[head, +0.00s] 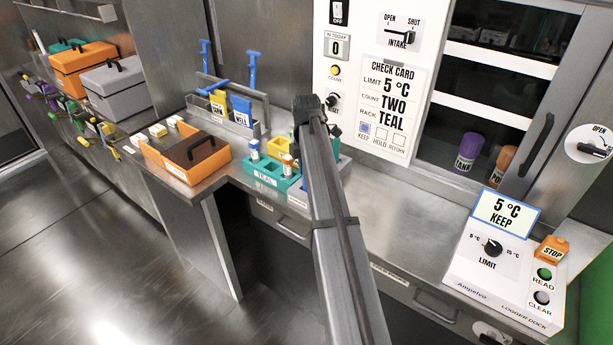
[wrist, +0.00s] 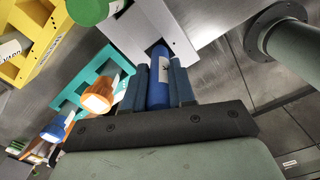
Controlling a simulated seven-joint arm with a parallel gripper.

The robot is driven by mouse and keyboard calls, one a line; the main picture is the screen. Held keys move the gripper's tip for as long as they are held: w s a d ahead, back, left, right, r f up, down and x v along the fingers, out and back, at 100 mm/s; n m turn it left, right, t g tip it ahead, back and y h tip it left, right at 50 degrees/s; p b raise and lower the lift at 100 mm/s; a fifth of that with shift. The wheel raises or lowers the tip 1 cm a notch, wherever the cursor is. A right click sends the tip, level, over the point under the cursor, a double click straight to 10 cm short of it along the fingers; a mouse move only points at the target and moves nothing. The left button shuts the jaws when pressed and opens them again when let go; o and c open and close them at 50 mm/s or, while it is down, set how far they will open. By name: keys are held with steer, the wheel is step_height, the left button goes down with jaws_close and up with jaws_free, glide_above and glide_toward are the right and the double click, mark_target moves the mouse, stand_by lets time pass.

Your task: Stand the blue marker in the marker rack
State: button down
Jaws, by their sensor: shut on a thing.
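In the wrist view my gripper (wrist: 160,70) is shut on the blue marker (wrist: 158,92), which stands between its two dark blue fingers. The marker's far end overlaps the edge of a light grey block (wrist: 145,32). I cannot tell whether it touches or enters it. I cannot tell for certain whether this block is the marker rack; a light grey block (head: 298,196) also shows beside the teal rack in the head view.
The teal rack (head: 262,174) holds a blue-capped tube (head: 254,149) and an orange-capped tube (head: 287,165). In the wrist view a yellow rack (wrist: 30,68) and a green-capped tube (wrist: 86,10) are close by.

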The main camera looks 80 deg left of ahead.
steer(key=shift+f, duration=1.25)
steer(key=shift+f, duration=0.15)
steer(key=c, duration=0.9)
jaws_free()
steer(key=shift+c, duration=0.2)
step_height(320, 180, up, 12)
steer(key=shift+r, duration=0.2)
